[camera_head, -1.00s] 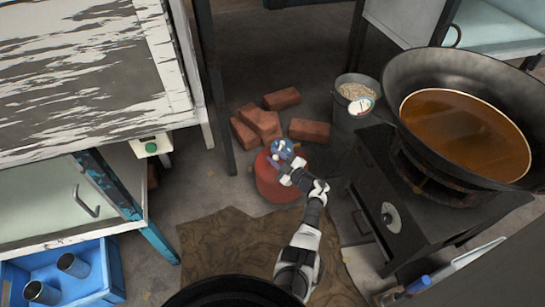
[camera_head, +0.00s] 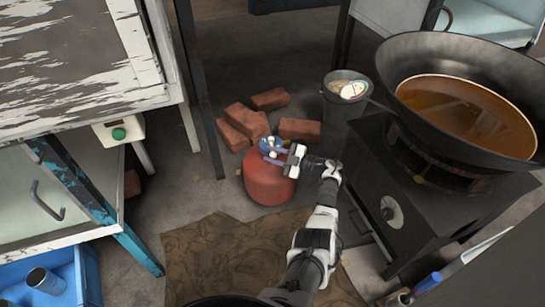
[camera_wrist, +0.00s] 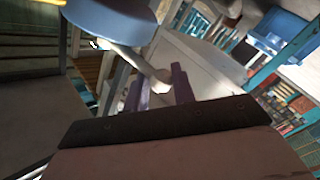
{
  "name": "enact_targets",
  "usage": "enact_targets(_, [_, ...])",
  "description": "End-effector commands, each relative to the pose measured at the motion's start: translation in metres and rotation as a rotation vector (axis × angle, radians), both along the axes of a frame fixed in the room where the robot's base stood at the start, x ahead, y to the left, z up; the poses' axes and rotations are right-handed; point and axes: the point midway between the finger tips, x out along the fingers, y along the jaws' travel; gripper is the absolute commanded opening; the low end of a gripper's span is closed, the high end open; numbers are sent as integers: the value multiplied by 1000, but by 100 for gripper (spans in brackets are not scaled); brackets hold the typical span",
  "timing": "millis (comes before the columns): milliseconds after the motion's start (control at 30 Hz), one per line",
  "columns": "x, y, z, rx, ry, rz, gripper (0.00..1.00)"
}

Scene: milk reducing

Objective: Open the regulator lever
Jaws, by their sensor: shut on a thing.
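A red gas cylinder (camera_head: 268,186) stands on the floor near the centre of the head view. A blue regulator (camera_head: 268,144) sits on its top. In the wrist view the regulator (camera_wrist: 115,20) is a large blue round body at the top. Its pale lever (camera_wrist: 135,58) runs down from it to my purple fingertips. My gripper (camera_head: 273,154) is at the regulator, coming from the right. In the wrist view my gripper (camera_wrist: 158,82) is shut on the regulator lever's end. The exact contact is small and partly hidden.
Several bricks (camera_head: 245,122) lie behind the cylinder. A metal bucket (camera_head: 343,105) and a black stove (camera_head: 420,200) with a large wok (camera_head: 400,65) stand to the right. A worn table (camera_head: 80,55) and a blue crate (camera_head: 88,280) are at the left. Brown cardboard (camera_head: 215,250) covers the floor in front.

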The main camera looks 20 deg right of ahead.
Motion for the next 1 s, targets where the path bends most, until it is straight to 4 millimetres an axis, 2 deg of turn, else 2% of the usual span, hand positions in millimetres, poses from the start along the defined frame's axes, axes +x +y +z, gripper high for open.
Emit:
enact_targets(267, [2, -2, 0, -2, 3, -10, 0])
enact_targets(300, [2, -2, 0, -2, 3, -10, 28])
enact_targets(433, [2, -1, 0, -2, 2, -9, 45])
enact_targets(767, [-1, -3, 0, -1, 1, -6, 46])
enact_targets(1000, [-26, -28, 0, -1, 2, -10, 46])
